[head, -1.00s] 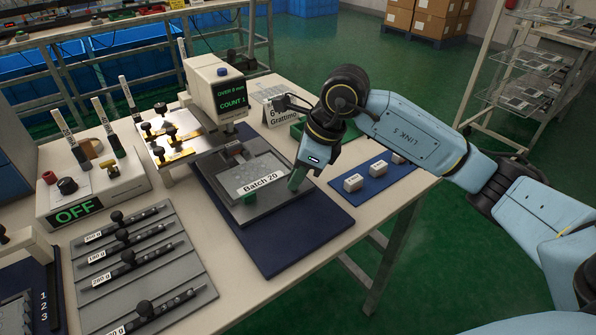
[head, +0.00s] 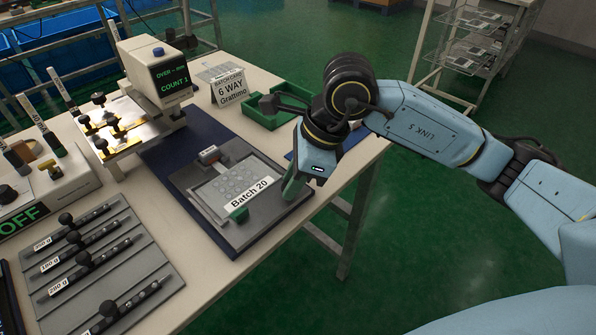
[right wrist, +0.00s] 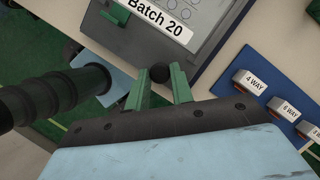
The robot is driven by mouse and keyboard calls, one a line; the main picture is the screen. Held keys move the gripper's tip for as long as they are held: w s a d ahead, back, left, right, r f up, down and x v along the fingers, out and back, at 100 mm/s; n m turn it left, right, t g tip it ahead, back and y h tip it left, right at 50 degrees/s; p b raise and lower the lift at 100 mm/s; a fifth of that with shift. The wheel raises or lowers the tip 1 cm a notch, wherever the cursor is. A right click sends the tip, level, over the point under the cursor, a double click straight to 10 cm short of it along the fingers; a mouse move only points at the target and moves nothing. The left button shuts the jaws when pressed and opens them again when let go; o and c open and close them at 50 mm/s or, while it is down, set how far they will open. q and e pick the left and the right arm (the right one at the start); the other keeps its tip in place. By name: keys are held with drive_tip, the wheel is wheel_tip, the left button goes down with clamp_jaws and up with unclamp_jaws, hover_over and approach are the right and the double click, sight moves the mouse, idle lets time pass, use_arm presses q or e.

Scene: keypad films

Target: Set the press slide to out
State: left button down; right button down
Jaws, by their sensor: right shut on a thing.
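The press slide (head: 200,203) is a grey plate on a dark blue mat. It lies clear of the press head (head: 160,78), toward the table's front edge. My right gripper (head: 293,187) is at the slide's right edge, with green fingers pointing down. In the right wrist view the fingers are on either side of a round black knob (right wrist: 160,72) by the slide's edge, and the gripper is shut on it. In the head view the fingers hide the knob. My left gripper is not in view.
A blue mat with labelled blocks, such as the 4 WAY block (right wrist: 256,83), lies to the right. Knobbed bars (head: 85,258) lie at front left.

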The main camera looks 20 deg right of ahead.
drive_tip(key=shift+s, duration=0.15)
drive_tip(key=c, duration=1.2)
unclamp_jaws()
drive_tip(key=shift+s+d, duration=0.1)
drive_tip(key=shift+d, duration=0.05)
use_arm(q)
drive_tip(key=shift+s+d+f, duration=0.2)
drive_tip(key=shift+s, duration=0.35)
use_arm(e)
drive_tip(key=shift+r, duration=0.1)
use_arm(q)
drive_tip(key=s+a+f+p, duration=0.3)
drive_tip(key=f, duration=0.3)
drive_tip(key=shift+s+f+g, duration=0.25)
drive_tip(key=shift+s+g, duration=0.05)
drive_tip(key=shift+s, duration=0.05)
use_arm(e)
drive_tip(key=v, duration=1.3)
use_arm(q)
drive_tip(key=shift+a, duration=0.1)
